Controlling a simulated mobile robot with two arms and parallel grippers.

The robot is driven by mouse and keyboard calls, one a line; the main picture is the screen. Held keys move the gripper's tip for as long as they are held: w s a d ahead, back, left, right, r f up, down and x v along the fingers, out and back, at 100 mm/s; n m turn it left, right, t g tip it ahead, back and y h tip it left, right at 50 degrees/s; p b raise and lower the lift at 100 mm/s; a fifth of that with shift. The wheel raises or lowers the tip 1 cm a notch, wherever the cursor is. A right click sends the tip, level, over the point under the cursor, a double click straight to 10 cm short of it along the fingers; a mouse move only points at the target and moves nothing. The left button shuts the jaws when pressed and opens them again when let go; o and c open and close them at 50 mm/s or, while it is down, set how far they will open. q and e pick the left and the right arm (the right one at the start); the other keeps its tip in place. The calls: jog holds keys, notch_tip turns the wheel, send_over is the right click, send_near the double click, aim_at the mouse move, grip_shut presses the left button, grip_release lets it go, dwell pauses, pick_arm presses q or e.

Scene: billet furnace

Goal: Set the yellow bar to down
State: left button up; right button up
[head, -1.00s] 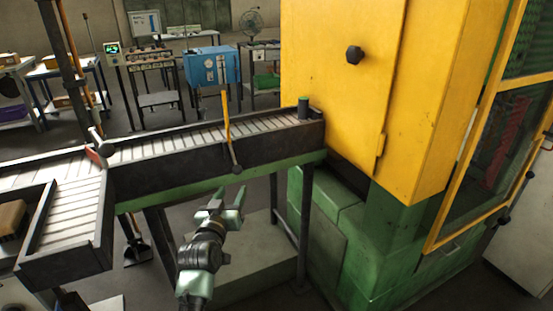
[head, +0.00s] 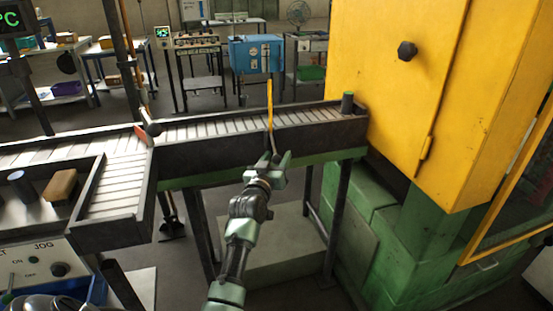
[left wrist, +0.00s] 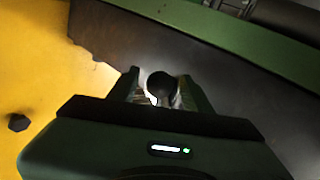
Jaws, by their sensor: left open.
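The yellow bar (head: 270,104) stands upright at the near side wall of the roller conveyor. Its lower end is thin and dark and runs down to my left gripper (head: 269,163), partly hidden by the fingers. My left gripper is open, with one finger on each side of that lower end. In the left wrist view a round black knob (left wrist: 161,84) shows between the two fingertips; I cannot tell whether they touch it.
The roller conveyor (head: 215,158) runs across behind my gripper, with a dark cylinder (head: 347,103) at its right end. The big yellow furnace cabinet (head: 395,110) stands at the right. A control panel (head: 45,262) and a brown block (head: 61,186) are at the left.

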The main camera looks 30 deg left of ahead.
pick_arm(q)
grip_shut()
jog(key=shift+f, duration=0.1)
dwell(1.2)
